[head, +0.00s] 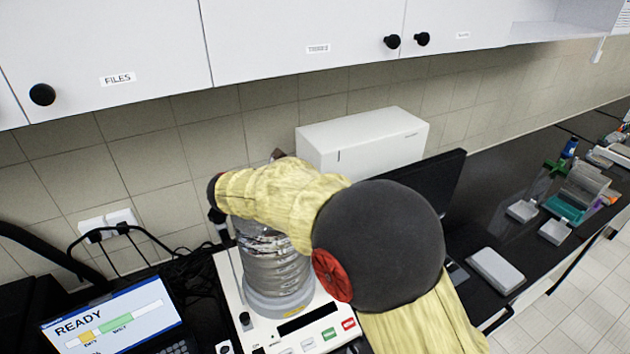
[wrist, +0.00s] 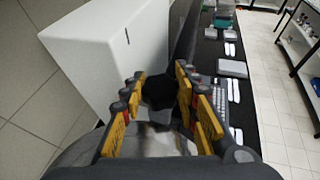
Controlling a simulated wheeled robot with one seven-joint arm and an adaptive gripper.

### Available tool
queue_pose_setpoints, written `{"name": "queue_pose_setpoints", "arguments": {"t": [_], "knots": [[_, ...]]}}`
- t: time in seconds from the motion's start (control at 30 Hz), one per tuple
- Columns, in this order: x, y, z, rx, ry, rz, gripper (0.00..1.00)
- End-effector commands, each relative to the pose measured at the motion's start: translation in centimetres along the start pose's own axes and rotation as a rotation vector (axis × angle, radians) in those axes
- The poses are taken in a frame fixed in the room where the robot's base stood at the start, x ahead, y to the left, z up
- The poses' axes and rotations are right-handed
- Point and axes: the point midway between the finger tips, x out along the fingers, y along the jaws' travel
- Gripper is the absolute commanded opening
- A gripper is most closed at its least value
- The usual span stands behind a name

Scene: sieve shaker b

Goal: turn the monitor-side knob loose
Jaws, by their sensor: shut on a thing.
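The sieve shaker stands on the bench in the head view, with a white base (head: 237,290) and a clear, ringed sieve stack (head: 272,268). My arm covers its top and right side there, so my gripper and the monitor-side knob are hidden. In the wrist view, my gripper (wrist: 160,88) has its yellow fingers on either side of a black knob (wrist: 158,93), shut on it. Part of the shaker's shiny top shows blurred below the knob. Whether the knob is tight or loose cannot be seen.
A white box (head: 365,140) stands behind the shaker against the tiles. A dark monitor (head: 448,182) stands to its right. A screen reading READY (head: 110,322) is at the left. Wall cabinets (head: 300,40) hang above. Racks and trays lie farther right.

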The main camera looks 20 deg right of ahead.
Motion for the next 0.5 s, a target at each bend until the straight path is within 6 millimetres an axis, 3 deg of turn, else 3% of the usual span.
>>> {"name": "queue_pose_setpoints", "arguments": {"t": [0.17,0.2,0.5], "knots": [[-0.02,0.05,0.16,0.003,-0.001,0.002,0.05],[-0.02,0.05,0.16,0.003,-0.001,0.002,0.33],[0.0,0.01,0.07,0.001,0.0,0.001,0.5]]}}
